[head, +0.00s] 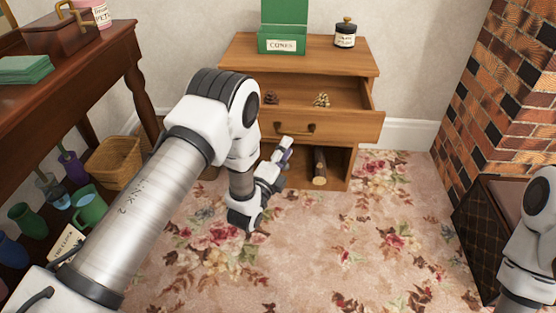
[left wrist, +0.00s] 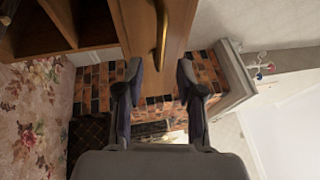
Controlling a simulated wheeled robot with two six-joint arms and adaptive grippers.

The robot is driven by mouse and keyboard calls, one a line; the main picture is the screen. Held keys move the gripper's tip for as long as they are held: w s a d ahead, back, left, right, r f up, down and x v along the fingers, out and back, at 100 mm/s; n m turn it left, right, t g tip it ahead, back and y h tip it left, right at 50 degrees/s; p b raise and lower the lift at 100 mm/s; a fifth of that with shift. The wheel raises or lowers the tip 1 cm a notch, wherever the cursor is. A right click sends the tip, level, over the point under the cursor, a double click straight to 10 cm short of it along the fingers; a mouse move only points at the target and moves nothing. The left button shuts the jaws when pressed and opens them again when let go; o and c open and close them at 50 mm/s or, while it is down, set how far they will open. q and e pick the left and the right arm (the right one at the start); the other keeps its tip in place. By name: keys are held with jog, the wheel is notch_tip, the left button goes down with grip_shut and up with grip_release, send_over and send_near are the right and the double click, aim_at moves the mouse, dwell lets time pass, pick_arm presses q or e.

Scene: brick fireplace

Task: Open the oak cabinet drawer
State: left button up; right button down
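The oak cabinet (head: 365,62) stands against the back wall. Its drawer (head: 355,127) is pulled out, with its inside showing and pine cones (head: 321,100) in it. A dark brass handle (head: 310,128) is on the drawer front; it shows large in the left wrist view (left wrist: 162,38). My left gripper (head: 286,148) is just below and left of the handle in the head view. In the left wrist view its fingers (left wrist: 160,72) are apart with nothing between them, and the handle lies just beyond the tips. Of my right arm only links show; its gripper is out of view.
A green box (head: 282,40) and a dark jar (head: 345,35) stand on the cabinet top. A log (head: 320,168) lies in the lower compartment. The brick fireplace (head: 510,90) is at right, a dark wooden table (head: 70,75) at left. The flowered carpet (head: 350,240) in front is clear.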

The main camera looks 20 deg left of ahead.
pick_arm(q)
jog(key=v, duration=0.5)
jog(key=shift+s+f, duration=0.1)
jog(key=shift+s, duration=0.25)
jog(key=s+a+f+n+g+y, duration=0.25)
jog(key=s+f+n+g, duration=0.7)
jog(key=s+f, duration=0.7)
jog(key=s+f+n+g, duration=0.3)
jog(key=s+n+g, duration=0.25)
jog(key=s, duration=0.35)
jog(key=s+f+n+g, duration=0.2)
jog(key=s+n+g, duration=0.35)
jog(key=s, duration=0.35)
notch_tip(320, 180, up, 35)
jog(key=p, duration=3.4)
jog(key=shift+w+a+f+t+p, duration=0.2)
jog(key=shift+w+a+t+p, duration=0.15)
jog(key=shift+a+p, duration=0.05)
